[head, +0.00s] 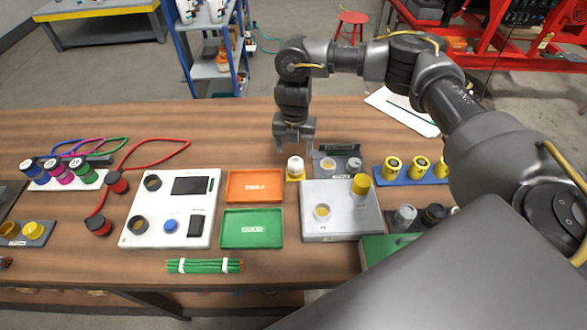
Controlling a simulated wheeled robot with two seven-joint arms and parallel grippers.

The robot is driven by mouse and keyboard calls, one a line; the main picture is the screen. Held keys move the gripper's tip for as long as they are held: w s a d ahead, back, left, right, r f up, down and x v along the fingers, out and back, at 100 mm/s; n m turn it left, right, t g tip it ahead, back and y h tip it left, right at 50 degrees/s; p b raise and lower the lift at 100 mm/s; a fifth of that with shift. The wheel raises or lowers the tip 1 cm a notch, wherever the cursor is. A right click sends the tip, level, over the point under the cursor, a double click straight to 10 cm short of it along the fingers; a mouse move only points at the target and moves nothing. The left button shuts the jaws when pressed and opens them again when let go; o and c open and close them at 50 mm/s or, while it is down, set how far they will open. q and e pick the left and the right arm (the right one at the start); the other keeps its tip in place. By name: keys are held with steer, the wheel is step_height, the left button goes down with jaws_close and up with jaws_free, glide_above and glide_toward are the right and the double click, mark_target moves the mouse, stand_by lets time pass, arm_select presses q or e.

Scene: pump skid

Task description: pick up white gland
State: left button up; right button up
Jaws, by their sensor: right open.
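A small white capped piece (295,163), which looks like the white gland, stands upright on a small yellow base (296,177) at the middle of the bench. My right gripper (293,146) is just above and behind it, pointing down, with its jaws open and empty. I see a small gap between the fingertips and the white piece, though depth is hard to judge. My left gripper is not in view.
A dark tray (337,149) with pale round parts is close on the right. A grey box (330,233) with a yellow cap (361,185) stands in front. An orange tray (254,198), green tray (252,243) and white panel (150,232) lie left. The bench behind is clear.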

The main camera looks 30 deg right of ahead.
mark_target(295, 159)
steer(key=shift+f, duration=0.9)
steer(key=f, duration=0.5)
steer(key=shift+d, duration=0.2)
steer(key=shift+c, duration=0.2)
steer(key=c, duration=1.1)
steer(key=shift+r, duration=0.1)
steer(key=shift+c, duration=0.2)
